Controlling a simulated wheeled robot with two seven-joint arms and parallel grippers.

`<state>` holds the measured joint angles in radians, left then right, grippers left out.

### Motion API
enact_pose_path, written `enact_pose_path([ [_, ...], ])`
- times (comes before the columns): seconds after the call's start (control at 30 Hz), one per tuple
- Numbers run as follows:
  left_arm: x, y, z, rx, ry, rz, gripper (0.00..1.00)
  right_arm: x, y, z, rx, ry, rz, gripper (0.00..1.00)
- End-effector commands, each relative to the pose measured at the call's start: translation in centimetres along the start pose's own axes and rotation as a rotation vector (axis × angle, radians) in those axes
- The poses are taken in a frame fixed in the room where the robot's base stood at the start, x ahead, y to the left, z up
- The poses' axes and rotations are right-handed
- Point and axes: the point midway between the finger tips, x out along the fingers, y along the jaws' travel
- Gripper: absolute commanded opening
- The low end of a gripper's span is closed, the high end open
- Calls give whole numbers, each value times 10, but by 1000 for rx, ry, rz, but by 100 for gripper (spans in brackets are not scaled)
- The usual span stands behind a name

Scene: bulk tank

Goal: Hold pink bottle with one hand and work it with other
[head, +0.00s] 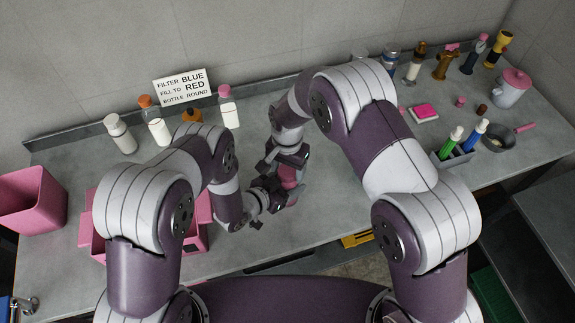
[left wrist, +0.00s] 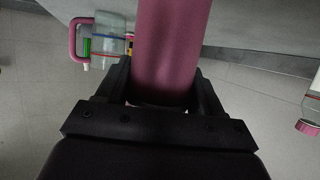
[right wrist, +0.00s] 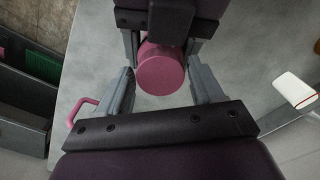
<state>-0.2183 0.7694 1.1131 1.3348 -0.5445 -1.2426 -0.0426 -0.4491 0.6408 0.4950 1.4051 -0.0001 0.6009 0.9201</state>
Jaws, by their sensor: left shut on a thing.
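The pink bottle (head: 290,176) is held above the bench between my two grippers in the head view, partly hidden by them. My left gripper (left wrist: 161,88) is shut on its pink cylindrical body (left wrist: 171,45). In the right wrist view the bottle's round pink end (right wrist: 160,74) faces the camera. My right gripper (right wrist: 162,75) is open, one finger on each side of that end, with narrow gaps. Parts of my left gripper show behind it at the top. In the head view my right gripper (head: 282,163) is at the bottle's upper part.
A sign (head: 182,86) and several bottles, one pink-capped (head: 228,107), stand along the back. Pink bins (head: 33,200) are at left. A pen holder (head: 455,158), pan (head: 498,138) and pink-lidded jug (head: 511,88) are at right. The bench centre (head: 330,205) is clear.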

Motion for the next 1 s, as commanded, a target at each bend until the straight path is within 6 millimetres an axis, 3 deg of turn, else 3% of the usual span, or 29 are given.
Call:
enact_pose_path([
  [0.03,0,0,0,0,0,0,0,0,0,0,0,0,0,47],
  [0.13,0,0,0,0,0,0,0,0,0,0,0,0,0,16],
  [0.3,0,0,0,0,0,0,0,0,0,0,-18,0,0,16],
  [0.5,0,0,0,0,0,0,0,0,0,0,-280,0,0,16],
  [0.73,0,0,0,0,0,-1,0,0,0,0,-291,0,1,16],
  [0.77,0,0,0,0,0,-1,0,0,0,0,-291,0,1,55],
  [0.83,0,0,0,0,0,-1,0,0,0,0,-291,0,1,78],
  [1.0,0,0,0,0,0,0,0,0,0,0,-290,0,0,78],
])
